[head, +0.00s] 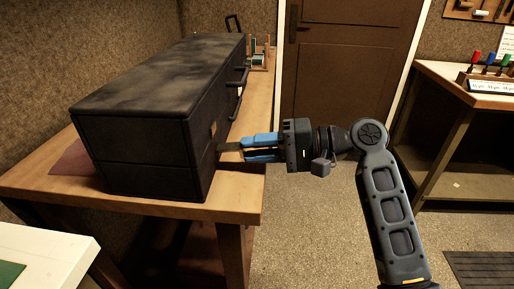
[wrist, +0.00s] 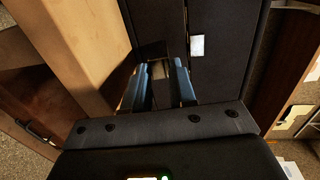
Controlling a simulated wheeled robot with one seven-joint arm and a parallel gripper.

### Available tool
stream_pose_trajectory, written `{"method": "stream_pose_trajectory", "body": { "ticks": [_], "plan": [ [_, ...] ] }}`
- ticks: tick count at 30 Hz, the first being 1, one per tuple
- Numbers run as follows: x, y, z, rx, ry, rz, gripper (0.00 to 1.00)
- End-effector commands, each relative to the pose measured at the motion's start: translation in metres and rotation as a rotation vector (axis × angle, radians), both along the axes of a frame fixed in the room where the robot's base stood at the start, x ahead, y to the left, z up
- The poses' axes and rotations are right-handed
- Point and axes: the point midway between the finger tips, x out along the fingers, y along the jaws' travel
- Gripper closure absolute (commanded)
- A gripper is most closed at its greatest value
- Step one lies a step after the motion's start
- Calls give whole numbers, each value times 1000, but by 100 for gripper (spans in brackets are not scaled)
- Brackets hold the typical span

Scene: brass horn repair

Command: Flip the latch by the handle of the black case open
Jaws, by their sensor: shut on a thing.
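The black case (head: 150,90) lies closed on the wooden bench, its front face towards my gripper. Its handle (head: 239,77) is on that front face, farther back. A small metal plate (head: 213,129) sits on the lid side near the seam and also shows in the wrist view (wrist: 197,46). A dark latch flap (head: 229,148) sticks out from the case front below the plate. My gripper (head: 262,148), with blue fingers, is shut on this flap at its fingertips. In the wrist view the fingers (wrist: 160,82) partly hide the flap.
The wooden bench (head: 235,205) has its edge just below my gripper. A small rack (head: 258,60) stands behind the case. A white-topped table (head: 45,250) is at the lower left and a workbench (head: 450,125) at the right. The floor between is clear.

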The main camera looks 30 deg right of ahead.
Motion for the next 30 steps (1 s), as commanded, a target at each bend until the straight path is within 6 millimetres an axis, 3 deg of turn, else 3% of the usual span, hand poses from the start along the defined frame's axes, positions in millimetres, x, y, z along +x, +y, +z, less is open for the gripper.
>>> {"method": "stream_pose_trajectory", "body": {
  "ticks": [5,6,12,21,30],
  "plan": [
    [-1,0,-8,-4,16,1,100],
    [-1,0,-8,-4,16,1,74],
    [-1,0,-7,-4,13,2,55],
    [-2,-3,-3,-3,8,-1,55],
    [-28,-39,3,-3,9,-3,55]
  ]
}}
